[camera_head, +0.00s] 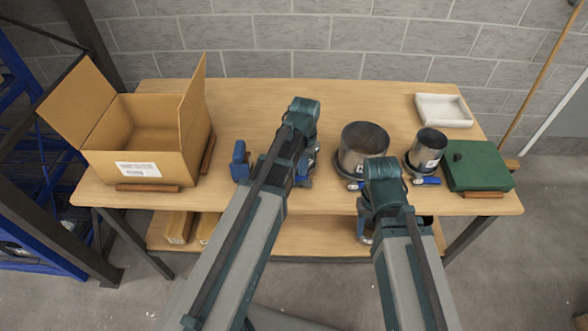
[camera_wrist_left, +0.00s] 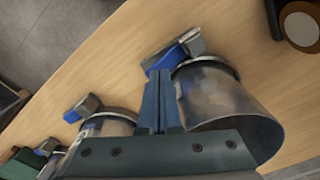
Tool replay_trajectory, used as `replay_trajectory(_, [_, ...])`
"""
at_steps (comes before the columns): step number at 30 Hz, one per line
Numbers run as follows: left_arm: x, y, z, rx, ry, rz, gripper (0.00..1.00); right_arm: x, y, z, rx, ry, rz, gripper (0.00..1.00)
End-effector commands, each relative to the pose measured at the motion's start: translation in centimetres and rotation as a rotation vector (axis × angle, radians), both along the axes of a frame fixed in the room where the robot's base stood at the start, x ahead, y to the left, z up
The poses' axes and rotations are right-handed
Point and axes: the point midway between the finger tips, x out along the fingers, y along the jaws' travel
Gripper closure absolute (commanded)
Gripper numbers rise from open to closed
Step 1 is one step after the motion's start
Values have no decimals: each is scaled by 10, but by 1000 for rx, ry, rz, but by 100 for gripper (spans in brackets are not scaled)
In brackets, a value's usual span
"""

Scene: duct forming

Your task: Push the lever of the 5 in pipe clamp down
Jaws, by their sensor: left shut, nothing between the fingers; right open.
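In the left wrist view my left gripper (camera_wrist_left: 160,95) is shut and empty. In the head view a wide duct (camera_head: 363,140) and a narrower duct (camera_head: 430,142) stand upright in clamps with blue levers. I cannot read which clamp is the 5 in one. My right gripper (camera_head: 366,230) is open by the table's front edge, mostly hidden behind its arm.
An open cardboard box (camera_head: 135,140) stands at the table's left. A blue part (camera_head: 240,162) lies left of my left arm. A green case (camera_head: 478,165) and a white tray (camera_head: 443,110) are at the right. The table's back middle (camera_head: 250,95) is clear.

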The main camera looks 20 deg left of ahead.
Motion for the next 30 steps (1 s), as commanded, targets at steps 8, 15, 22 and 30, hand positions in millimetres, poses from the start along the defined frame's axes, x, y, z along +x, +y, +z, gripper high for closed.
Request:
replay_trajectory(8, [0, 0, -10, 0, 0, 0, 100, 0, 0, -10, 0, 0, 0, 50])
replay_trajectory(15, [0, 0, -17, 0, 0, 0, 100, 0, 0, -17, 0, 0, 0, 50])
replay_trajectory(22, [0, 0, -23, 0, 0, 0, 100, 0, 0, -23, 0, 0, 0, 50])
replay_trajectory(30, [0, 0, -23, 0, 0, 0, 100, 0, 0, -23, 0, 0, 0, 50])
